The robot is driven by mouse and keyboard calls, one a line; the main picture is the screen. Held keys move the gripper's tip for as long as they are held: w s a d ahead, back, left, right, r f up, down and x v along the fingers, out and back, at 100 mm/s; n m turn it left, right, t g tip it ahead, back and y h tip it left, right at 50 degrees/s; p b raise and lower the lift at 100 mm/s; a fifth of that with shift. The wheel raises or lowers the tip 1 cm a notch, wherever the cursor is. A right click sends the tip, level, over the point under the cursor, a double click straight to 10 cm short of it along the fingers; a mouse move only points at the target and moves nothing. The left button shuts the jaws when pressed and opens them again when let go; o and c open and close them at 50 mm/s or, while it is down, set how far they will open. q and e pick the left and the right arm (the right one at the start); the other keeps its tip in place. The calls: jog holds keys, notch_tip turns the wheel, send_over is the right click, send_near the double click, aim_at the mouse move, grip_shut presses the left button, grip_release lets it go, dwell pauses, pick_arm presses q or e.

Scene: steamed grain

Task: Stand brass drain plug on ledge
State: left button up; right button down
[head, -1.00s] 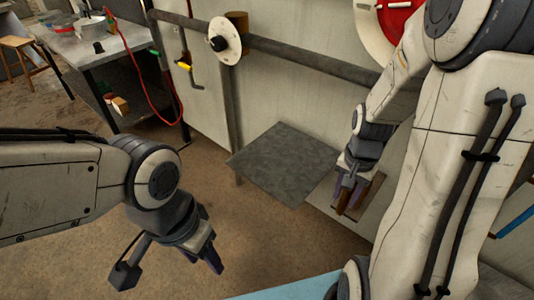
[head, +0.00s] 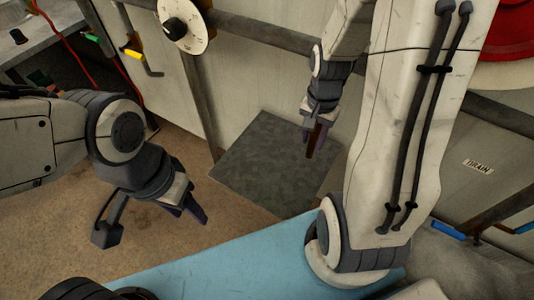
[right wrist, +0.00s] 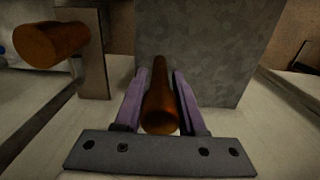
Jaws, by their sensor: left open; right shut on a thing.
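The brass drain plug (head: 313,148) is a brown, rod-like piece. My right gripper (head: 317,132) is shut on it and holds it pointing down in front of the grey ledge's right part. In the right wrist view the plug (right wrist: 160,105) lies between the two purple fingers. The ledge (head: 262,165) is a flat, bare grey plate against the pale wall; it also shows in the right wrist view (right wrist: 215,50). I cannot tell whether the plug touches it. My left gripper (head: 190,210) is open and empty, left of and nearer than the ledge.
A blue surface (head: 230,262) lies in front. A DRAIN label (head: 478,166) is at right. A brown cylinder (right wrist: 50,43) shows in the right wrist view.

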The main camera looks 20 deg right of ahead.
jog(key=shift+w+a+f+b, duration=0.1)
jog(key=shift+w+a+f, duration=1.15)
jog(key=shift+f, duration=0.45)
jog(key=shift+w+a+f+b, duration=0.15)
jog(key=shift+w+a+f, duration=1.05)
jog(key=shift+f, duration=0.45)
jog(key=shift+w+a+f+b, duration=0.1)
jog(key=shift+w+a+f, duration=1)
jog(key=shift+a+f, duration=0.45)
jog(key=shift+d+f, duration=0.15)
jog(key=shift+f, duration=0.15)
jog(key=c, duration=0.5)
grip_release()
jog(key=shift+s, duration=0.1)
